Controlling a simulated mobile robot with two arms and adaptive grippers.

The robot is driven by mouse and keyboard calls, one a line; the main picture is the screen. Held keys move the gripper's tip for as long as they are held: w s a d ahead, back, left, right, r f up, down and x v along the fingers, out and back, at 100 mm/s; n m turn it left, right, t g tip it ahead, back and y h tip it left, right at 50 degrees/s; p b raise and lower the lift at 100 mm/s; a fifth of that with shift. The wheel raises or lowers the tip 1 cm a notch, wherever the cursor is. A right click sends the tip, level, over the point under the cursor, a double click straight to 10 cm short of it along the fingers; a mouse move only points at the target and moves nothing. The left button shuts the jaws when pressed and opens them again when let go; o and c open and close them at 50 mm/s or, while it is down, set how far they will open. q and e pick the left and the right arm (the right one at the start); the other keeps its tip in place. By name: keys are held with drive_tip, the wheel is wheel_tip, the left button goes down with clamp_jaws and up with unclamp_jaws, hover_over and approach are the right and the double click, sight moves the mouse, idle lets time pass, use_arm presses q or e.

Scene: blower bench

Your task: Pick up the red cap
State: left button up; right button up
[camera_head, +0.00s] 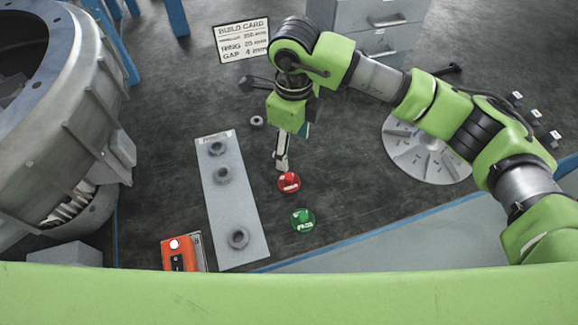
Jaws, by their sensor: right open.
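The red cap (289,183) lies on the dark bench top near the middle of the view, with pale lettering on its top. My right gripper (281,165) points down just behind the red cap, slightly to its left in the picture. It is open, and its fingertips are close to the cap's far edge. I cannot tell whether they touch the cap. Nothing shows between the fingers. My left gripper is not in view.
A green cap (303,221) lies in front of the red one. A grey plate (221,197) with several dark rings is to the left. An orange box (178,254), a bladed disc (427,150), a large grey housing (85,120) and a build card (241,41) surround the area.

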drive_tip(key=p, duration=0.1)
hover_over(289, 177)
drive_tip(key=f, duration=0.7)
drive_tip(key=shift+d, duration=0.4)
drive_tip(key=shift+w+f, duration=0.1)
drive_tip(key=shift+f, duration=0.15)
drive_tip(key=shift+a+f+p, duration=0.25)
drive_tip(key=shift+f+p, duration=0.45)
wheel_tip(289, 177, down, 3)
drive_tip(key=shift+a+r+p, duration=0.15)
drive_tip(key=shift+r+p, duration=0.05)
drive_tip(key=shift+p, duration=0.2)
drive_tip(key=shift+f, duration=0.55)
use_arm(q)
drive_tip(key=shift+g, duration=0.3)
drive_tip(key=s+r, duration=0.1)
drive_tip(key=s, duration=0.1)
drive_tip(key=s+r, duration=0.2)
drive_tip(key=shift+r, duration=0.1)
use_arm(e)
clamp_jaws()
